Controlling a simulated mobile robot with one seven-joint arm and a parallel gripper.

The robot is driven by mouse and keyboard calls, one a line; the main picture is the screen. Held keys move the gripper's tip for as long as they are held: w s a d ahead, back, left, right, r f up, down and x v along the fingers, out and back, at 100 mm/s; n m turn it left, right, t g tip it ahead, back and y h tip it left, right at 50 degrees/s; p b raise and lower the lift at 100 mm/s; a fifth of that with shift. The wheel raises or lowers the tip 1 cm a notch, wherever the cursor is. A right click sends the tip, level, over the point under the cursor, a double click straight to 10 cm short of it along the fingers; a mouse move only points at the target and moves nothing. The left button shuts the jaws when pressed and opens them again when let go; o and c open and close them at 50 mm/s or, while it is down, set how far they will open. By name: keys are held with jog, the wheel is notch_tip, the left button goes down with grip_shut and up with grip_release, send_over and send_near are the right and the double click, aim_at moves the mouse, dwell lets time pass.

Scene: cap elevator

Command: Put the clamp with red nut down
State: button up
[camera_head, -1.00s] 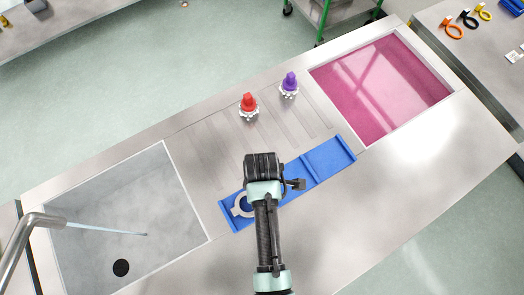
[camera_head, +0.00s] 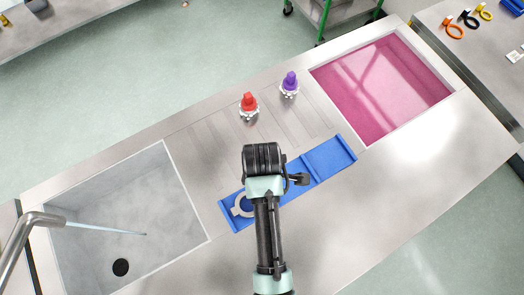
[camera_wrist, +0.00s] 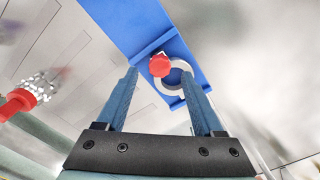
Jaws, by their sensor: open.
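The clamp is a pale ring (camera_wrist: 187,74) with a red nut (camera_wrist: 159,65), seen in the wrist view. It appears to lie on the blue holder (camera_wrist: 137,22), near one end. In the head view the pale ring (camera_head: 237,209) shows at the holder's left end, while its red nut is hidden behind my arm. My gripper (camera_wrist: 160,76) is open. Its two blue fingers stand apart, with the clamp seen between and beyond them. The fingertips are hidden under the arm in the head view.
A red-capped part (camera_head: 249,105) and a purple-capped part (camera_head: 290,84) stand on the ribbed steel counter behind the holder. The counter right of the holder (camera_head: 400,200) is clear.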

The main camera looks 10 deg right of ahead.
jog(key=w+r+m+t, duration=0.2)
jog(key=w+r+t, duration=0.4)
jog(key=r, duration=0.7)
jog(key=w+a+r+m+t, duration=0.1)
jog(key=w+r+m+t, duration=0.25)
jog(key=w+r, duration=0.75)
jog(key=w+r+m+t, duration=0.2)
jog(key=w+r+t, duration=0.25)
jog(key=r, duration=1.15)
jog(key=s+a+r+m+t, duration=0.1)
jog(key=s+r+t, duration=0.3)
jog(key=r, duration=0.6)
jog(key=s+r+m+t, duration=0.3)
jog(key=s+r+t, duration=0.1)
jog(key=r, duration=0.7)
jog(key=s+a+r+m+t, duration=0.1)
jog(key=s+r+t, duration=0.4)
jog(key=r, duration=0.6)
jog(key=shift+a+m, duration=0.35)
jog(key=shift+m, duration=0.2)
jog(key=shift+s+b, duration=0.1)
jog(key=shift+b, duration=0.2)
